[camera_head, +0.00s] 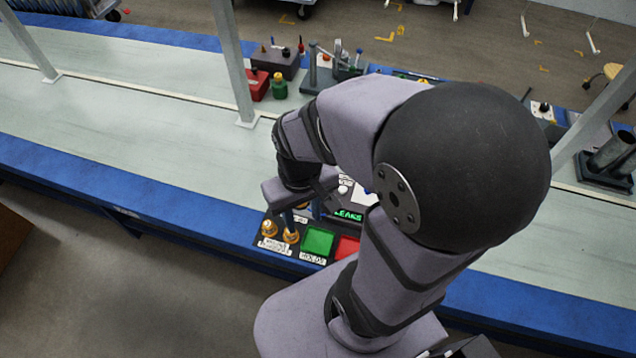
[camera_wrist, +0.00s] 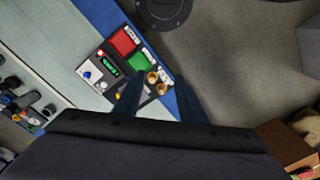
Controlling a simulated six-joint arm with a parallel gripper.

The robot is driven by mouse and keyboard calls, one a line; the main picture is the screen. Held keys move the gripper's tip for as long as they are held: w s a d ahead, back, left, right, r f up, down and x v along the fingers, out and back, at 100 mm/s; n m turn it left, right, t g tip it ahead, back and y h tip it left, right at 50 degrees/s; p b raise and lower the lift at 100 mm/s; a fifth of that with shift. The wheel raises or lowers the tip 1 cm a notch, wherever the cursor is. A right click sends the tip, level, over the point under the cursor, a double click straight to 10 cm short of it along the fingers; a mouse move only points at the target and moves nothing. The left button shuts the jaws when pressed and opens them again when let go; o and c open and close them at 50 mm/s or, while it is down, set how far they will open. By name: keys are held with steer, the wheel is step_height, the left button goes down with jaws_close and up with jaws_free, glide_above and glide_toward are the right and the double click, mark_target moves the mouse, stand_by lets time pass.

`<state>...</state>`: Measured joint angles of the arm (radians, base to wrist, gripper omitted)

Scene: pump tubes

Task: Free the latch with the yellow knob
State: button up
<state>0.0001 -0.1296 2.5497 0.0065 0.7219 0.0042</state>
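A dark control panel (camera_head: 337,215) stands at the front edge of the bench and also shows in the wrist view (camera_wrist: 108,84). Two gold-coloured knobs (camera_head: 268,228) sit at its left end; in the wrist view they (camera_wrist: 152,77) lie between the fingers. A small yellow spot (camera_wrist: 118,97) shows beside the left finger in the wrist view, partly covered; I cannot tell if it is the yellow knob. No latch can be made out. My gripper (camera_head: 302,218) is over the panel's left end, with its fingers (camera_wrist: 158,77) apart and nothing seen held.
The panel has a green pad (camera_head: 317,243) labelled HOLDS, a red pad (camera_head: 347,248) and a lit green LEAKS display (camera_head: 348,215). A metal post (camera_head: 238,65) rises behind. A red block (camera_head: 257,84) and green bottle (camera_head: 279,87) stand farther back. The bench left is clear.

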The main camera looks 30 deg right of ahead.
steer(key=w+d+f+m+b, duration=0.3)
steer(key=w+d+f+b, duration=0.2)
steer(key=w+f+b, duration=0.3)
steer(key=w+d+f+m+b, duration=0.4)
steer(key=w+d+f+b, duration=0.2)
steer(key=f+b, duration=0.5)
steer(key=w+d+f+m+b, duration=0.4)
steer(key=w+f+b, duration=0.6)
steer(key=f, duration=0.3)
steer(key=shift+w+d+f, duration=0.15)
steer(key=shift+w+d, duration=0.4)
steer(key=shift+d, duration=0.25)
steer(key=shift+f, duration=3.65)
steer(key=shift+c, duration=0.2)
jaws_close()
